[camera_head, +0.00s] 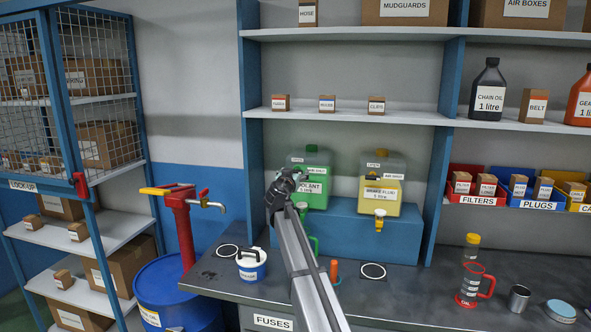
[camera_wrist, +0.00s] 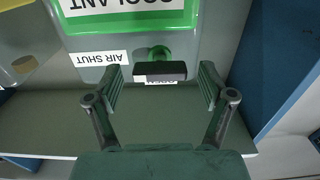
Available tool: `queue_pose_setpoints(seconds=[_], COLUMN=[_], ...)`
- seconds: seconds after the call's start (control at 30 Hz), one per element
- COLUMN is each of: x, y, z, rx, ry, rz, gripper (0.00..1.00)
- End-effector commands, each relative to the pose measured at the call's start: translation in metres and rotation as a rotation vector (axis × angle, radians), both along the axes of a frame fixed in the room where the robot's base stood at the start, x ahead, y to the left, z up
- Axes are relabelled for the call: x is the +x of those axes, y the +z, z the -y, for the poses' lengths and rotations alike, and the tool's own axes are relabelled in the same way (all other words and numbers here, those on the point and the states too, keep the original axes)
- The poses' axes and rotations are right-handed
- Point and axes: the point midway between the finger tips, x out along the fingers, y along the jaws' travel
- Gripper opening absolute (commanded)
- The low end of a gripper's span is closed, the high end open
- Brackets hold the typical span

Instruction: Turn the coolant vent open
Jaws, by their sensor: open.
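The green coolant container (camera_head: 315,190) stands on a blue raised block, left of the yellow brake fluid container. In the wrist view it shows upside down, with its coolant label (camera_wrist: 130,15). The coolant vent (camera_wrist: 160,70) is a green stem with a dark bar handle, lying horizontal in the wrist view. An "AIR SHUT" label (camera_wrist: 100,69) is to its left, and the handle partly covers an "OPEN" label. My gripper (camera_wrist: 160,84) is open, one finger on each side of the handle, with visible gaps. In the head view my gripper (camera_head: 284,182) covers the vent area.
The brake fluid container (camera_head: 380,190) with its yellow tap stands close right. The shelf (camera_head: 350,114) with small boxes runs above. A blue upright post (camera_head: 252,150) is left of my gripper.

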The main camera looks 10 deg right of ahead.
Motion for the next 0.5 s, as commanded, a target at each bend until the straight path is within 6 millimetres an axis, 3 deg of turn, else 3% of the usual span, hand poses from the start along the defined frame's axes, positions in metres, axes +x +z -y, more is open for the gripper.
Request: queue_pose_setpoints(seconds=[0.13,0.5], x=[0.0123,0.0146], y=[0.0010,-0.0002], z=[0.0046,0.0063], rx=[0.000,0.000], ry=[0.000,0.000], rz=[0.000,0.000], gripper=[0.81,0.81])
